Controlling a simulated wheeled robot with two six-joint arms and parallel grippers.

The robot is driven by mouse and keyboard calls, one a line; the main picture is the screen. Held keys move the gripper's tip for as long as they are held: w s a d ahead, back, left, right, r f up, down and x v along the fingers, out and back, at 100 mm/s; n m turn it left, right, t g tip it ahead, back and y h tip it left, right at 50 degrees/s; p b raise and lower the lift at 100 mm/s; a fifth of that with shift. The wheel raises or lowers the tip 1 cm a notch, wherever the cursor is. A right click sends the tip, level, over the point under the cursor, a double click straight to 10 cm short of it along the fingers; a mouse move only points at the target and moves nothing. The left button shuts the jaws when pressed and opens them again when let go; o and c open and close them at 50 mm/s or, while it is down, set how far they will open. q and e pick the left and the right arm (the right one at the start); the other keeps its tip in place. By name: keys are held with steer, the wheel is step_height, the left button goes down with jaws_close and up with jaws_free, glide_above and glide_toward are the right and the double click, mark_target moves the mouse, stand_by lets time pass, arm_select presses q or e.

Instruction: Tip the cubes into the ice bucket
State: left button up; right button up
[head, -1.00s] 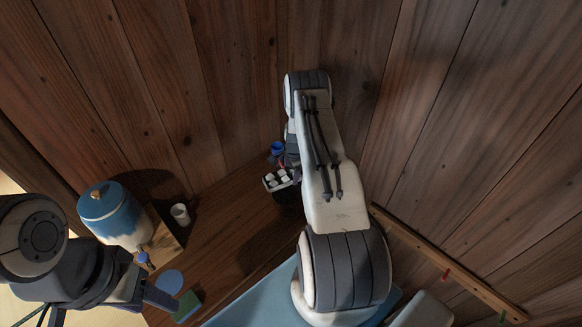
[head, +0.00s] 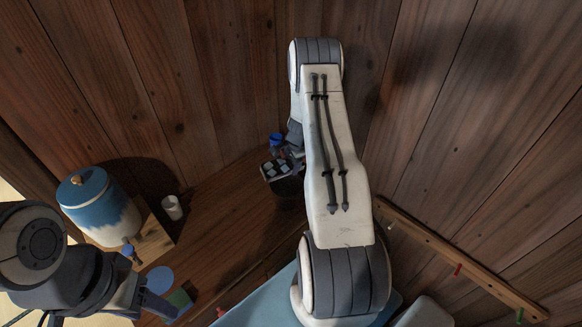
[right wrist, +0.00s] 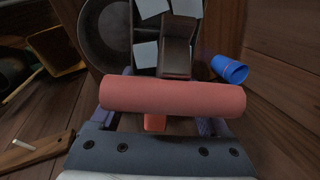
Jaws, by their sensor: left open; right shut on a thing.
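A dark tray (head: 266,176) with several pale cubes (head: 283,169) in its compartments is over the back of the wooden counter. In the right wrist view white cubes (right wrist: 145,53) sit in the tray (right wrist: 177,52), beyond a thick red handle (right wrist: 172,97). My right gripper (right wrist: 168,122) is shut on this handle. A dark round bucket (head: 287,192), seemingly the ice bucket, stands under and beside the tray; its round rim shows in the right wrist view (right wrist: 88,48), partly hidden by the tray. My left gripper (head: 154,300) is open and empty at lower left.
A blue cup (head: 276,140) is just behind the tray and looks tipped in the right wrist view (right wrist: 230,69). A blue-white dispenser (head: 98,205) and white cup (head: 172,207) stand at left. A blue disc (head: 160,280) lies near my left gripper. Wooden walls close in behind.

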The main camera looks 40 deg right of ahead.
steer(key=shift+s+a+f+t+b, duration=0.1)
steer(key=shift+s+f+t+b, duration=0.15)
steer(key=shift+b, duration=3.5)
steer(key=t+b, duration=0.1)
steer(key=b, duration=0.5)
steer(key=shift+r, duration=0.15)
steer(key=t+b, duration=0.1)
steer(key=b, duration=0.5)
steer(key=t+b, duration=0.1)
steer(key=b, duration=0.6)
steer(key=shift+s+a+r+h, duration=0.1)
steer(key=shift+s+h, duration=0.25)
steer(key=shift+h, duration=0.05)
steer(key=t+b, duration=0.1)
steer(key=b, duration=0.5)
steer(key=t+b, duration=0.1)
steer(key=b, duration=0.5)
steer(key=shift+s+r+t+h, duration=0.1)
steer(key=shift+s+t+h, duration=0.2)
steer(key=shift+t, duration=0.05)
steer(key=t+b, duration=0.1)
steer(key=b, duration=0.6)
steer(key=s+t+b, duration=0.1)
steer(key=t+b, duration=0.1)
steer(key=b, duration=0.6)
steer(key=t+h+b, duration=0.1)
steer(key=t+b, duration=0.1)
steer(key=b, duration=0.5)
steer(key=shift+s+a+b, duration=0.3)
steer(key=shift+b, duration=0.1)
